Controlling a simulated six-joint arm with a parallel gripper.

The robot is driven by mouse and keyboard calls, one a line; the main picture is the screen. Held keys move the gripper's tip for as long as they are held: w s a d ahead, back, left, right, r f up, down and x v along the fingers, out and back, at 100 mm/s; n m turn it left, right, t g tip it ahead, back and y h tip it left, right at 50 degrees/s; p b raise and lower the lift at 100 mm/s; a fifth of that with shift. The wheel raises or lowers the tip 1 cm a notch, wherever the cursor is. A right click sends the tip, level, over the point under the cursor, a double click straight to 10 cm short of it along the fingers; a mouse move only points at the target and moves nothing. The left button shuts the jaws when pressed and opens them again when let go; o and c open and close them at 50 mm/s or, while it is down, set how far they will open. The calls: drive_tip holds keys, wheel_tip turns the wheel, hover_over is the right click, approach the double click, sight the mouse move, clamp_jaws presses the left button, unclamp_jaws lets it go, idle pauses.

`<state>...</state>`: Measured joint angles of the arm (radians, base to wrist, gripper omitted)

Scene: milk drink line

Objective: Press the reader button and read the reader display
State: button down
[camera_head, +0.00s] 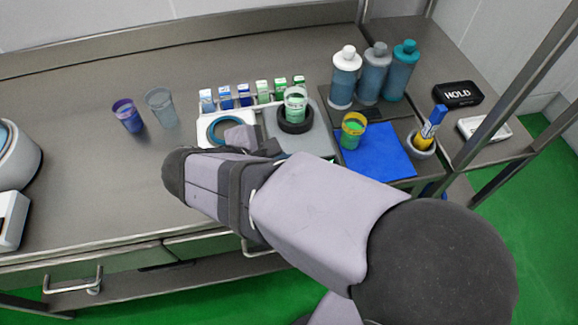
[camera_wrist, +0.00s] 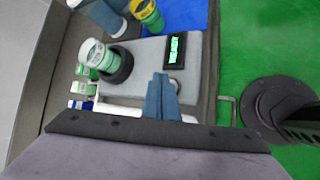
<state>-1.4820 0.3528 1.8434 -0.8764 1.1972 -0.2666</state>
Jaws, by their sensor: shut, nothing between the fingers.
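The reader is a grey box (camera_wrist: 138,56) with a black display (camera_wrist: 175,50) showing green letters that look like "READY". A cup with pale green contents (camera_wrist: 95,54) stands in the black ring (camera_wrist: 117,66) on the reader. My gripper (camera_wrist: 162,82) is shut and empty, its blue-grey fingers over the reader's near part, close to the display. I cannot tell whether the fingertips touch the reader. No button shows; the fingers may hide it. In the head view the reader (camera_head: 290,145) is partly covered by my arm, which hides the gripper and nearly all the display.
A white device with a teal ring (camera_head: 214,131) adjoins the reader's left. Several small cartons (camera_head: 245,96) stand behind. The left counter is mostly clear.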

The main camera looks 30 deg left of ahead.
drive_tip(key=shift+f, duration=0.1)
idle(0.6)
drive_tip(key=shift+f, duration=0.35)
drive_tip(key=shift+f+b, duration=0.4)
drive_tip(key=shift+f, duration=0.05)
idle(0.9)
drive_tip(key=shift+r, duration=0.1)
drive_tip(key=shift+r+p, duration=0.8)
drive_tip(key=shift+p, duration=0.1)
wheel_tip(320, 180, up, 5)
drive_tip(key=p, duration=0.4)
idle(0.9)
